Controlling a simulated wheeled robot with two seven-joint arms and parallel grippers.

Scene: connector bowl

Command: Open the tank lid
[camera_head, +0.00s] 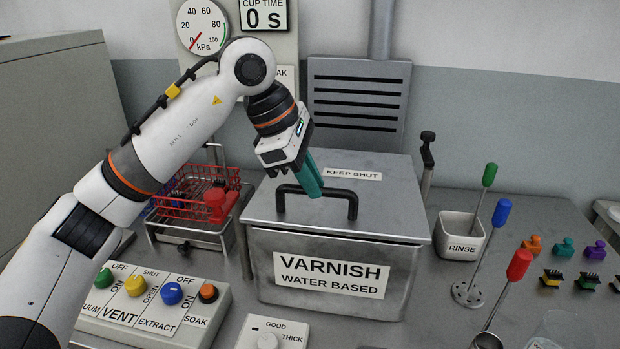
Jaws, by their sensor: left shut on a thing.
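The varnish tank (262,262) is a grey metal box with a "VARNISH WATER BASED" label on its front. Its flat grey lid (390,205) lies over the tank top and looks closed, with a "KEEP SHUT" label towards the back. A black bar handle (335,192) stands on the lid near its front. My left gripper (309,186), with teal fingers, reaches down from above and is shut on the handle at its left-middle part. The fingers hide part of the handle. My right gripper is not in view.
A red wire basket (207,180) stands on a metal rack left of the tank. A control panel (150,305) with coloured knobs lies at front left. A rinse cup (460,237), upright tools and small coloured connectors (564,248) are on the right. A black-topped post (427,150) stands behind right.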

